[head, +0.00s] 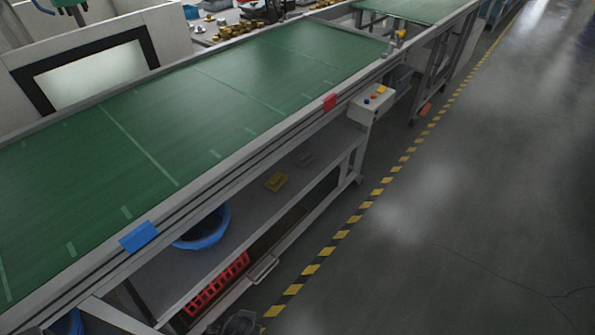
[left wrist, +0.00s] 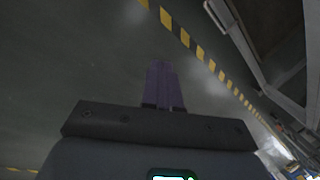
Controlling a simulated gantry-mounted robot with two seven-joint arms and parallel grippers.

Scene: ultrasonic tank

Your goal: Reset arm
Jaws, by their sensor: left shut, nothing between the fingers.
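My left gripper (left wrist: 162,88) shows in the left wrist view, with its two purple fingers together and nothing between them. Beyond the fingers is bare grey floor (left wrist: 85,55). In the head view neither gripper can be made out clearly; a dark shape (head: 240,323) at the bottom edge is too small to identify. My right gripper is in neither view.
A long green-topped conveyor bench (head: 230,80) runs across the head view. Open floor (head: 460,200) lies right of the yellow-black line (head: 343,234).

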